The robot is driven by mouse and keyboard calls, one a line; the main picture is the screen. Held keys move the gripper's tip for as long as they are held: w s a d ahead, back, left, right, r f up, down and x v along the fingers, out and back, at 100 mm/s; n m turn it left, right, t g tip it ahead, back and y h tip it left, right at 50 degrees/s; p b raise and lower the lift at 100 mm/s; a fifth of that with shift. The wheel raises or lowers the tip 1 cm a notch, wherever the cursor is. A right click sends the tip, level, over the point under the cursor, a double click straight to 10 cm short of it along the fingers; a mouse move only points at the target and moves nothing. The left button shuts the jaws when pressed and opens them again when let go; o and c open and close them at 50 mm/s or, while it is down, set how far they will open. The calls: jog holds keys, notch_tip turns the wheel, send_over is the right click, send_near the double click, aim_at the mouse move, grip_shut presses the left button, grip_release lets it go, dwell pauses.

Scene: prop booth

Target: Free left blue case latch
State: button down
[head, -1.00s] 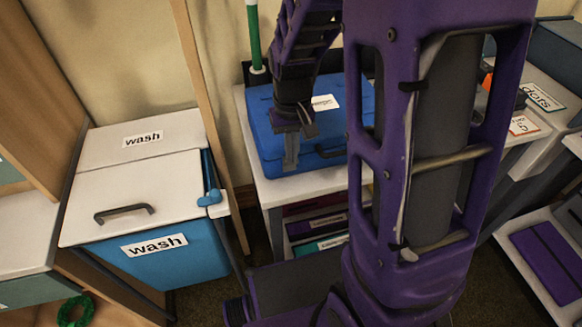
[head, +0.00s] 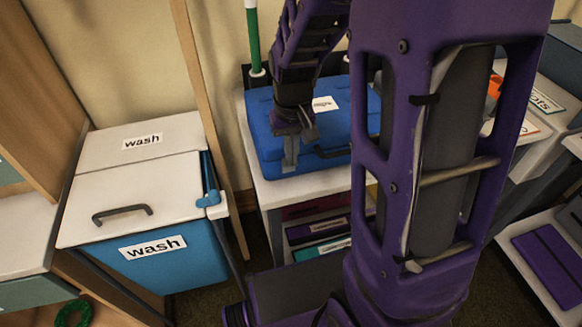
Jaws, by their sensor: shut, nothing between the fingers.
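The blue case (head: 262,112) lies closed on a white table (head: 253,160), with a white label on its lid and a dark handle (head: 333,151) on its front. My gripper (head: 290,165) points down at the left part of the case's front edge and is shut with nothing in it. The left latch is not distinguishable; my gripper covers that part of the front. I cannot tell whether the fingers touch the case. My arm hides the case's right end.
A white and blue wash bin (head: 180,262) stands left of the table, with a wooden post (head: 210,120) between them. A green-handled pole (head: 253,40) stands behind the case. Shelves with folders (head: 318,228) are under the tabletop. Another white unit (head: 550,110) is at right.

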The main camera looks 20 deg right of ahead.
jog(key=shift+s+a+f, duration=0.1)
jog(key=shift+s+f, duration=0.2)
jog(key=shift+f, duration=0.35)
jog(key=shift+s+d+f, duration=0.1)
jog(key=shift+s+f, duration=0.25)
jog(key=shift+f, duration=0.3)
jog(key=shift+s+a+f, duration=0.1)
jog(key=shift+s+f, duration=0.2)
jog(key=shift+f, duration=0.35)
jog(key=shift+w+f+g, duration=0.2)
jog(key=shift+w+g, duration=0.1)
jog(key=shift+w, duration=0.4)
jog(key=shift+s+r+p, duration=0.35)
jog(key=shift+s+r, duration=0.1)
jog(key=shift+r, duration=0.3)
jog(key=shift+s+r+p, duration=0.4)
jog(key=shift+s+r, duration=0.05)
jog(key=shift+r, duration=0.05)
jog(key=shift+s, duration=0.45)
notch_tip(320, 180, up, 6)
jog(key=p, duration=0.5)
jog(key=shift+s, duration=0.15)
